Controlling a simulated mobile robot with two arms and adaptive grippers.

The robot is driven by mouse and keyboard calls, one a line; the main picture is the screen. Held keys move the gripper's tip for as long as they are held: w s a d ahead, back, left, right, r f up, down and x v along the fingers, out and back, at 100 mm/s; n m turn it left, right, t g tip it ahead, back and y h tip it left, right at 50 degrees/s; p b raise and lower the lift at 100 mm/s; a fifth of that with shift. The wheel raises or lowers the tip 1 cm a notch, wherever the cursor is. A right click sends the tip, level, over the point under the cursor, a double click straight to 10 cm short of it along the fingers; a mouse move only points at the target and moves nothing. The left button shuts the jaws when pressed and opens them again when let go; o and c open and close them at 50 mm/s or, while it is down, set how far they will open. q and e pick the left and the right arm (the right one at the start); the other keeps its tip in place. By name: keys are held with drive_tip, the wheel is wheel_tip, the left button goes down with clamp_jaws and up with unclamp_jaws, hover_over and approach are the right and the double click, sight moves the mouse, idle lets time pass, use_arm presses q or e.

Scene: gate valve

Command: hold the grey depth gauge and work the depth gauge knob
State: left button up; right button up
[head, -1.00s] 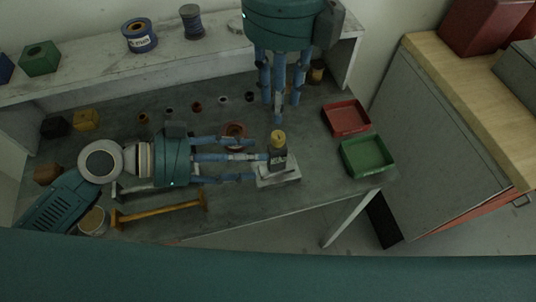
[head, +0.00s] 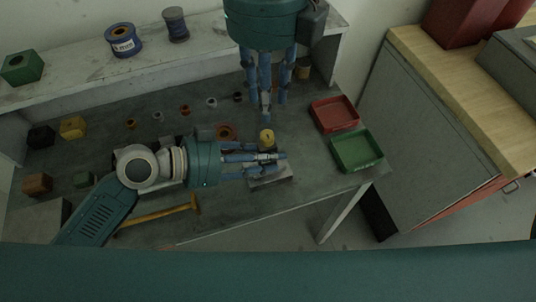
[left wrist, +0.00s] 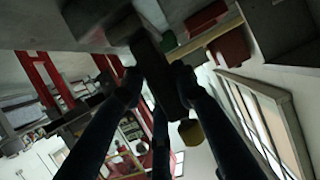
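The grey depth gauge, mostly hidden in the head view, shows in the left wrist view (left wrist: 158,75) as a dark block between my left fingers. Its yellow knob (head: 266,137) is uncovered, and also shows in the left wrist view (left wrist: 192,131). My left gripper (head: 268,158) reaches in from the left, its fingers closed in around the gauge body, seemingly touching its sides. The gauge is over a pale grey block (head: 272,178) on the table. My right gripper (head: 266,105) points down above and behind the knob, fingers spread, empty and apart from it.
A red tray (head: 334,114) and a green tray (head: 356,151) are on the right of the table. Several small rings line the table behind. A yellow-handled tool (head: 165,214) lies at the front. Spools (head: 123,41) stand on the back shelf.

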sight(267, 134)
use_arm(q)
clamp_jaws()
use_arm(e)
drive_tip(key=shift+o, duration=1.2)
wheel_tip(267, 134, down, 10)
drive_tip(key=shift+r, duration=0.1)
clamp_jaws()
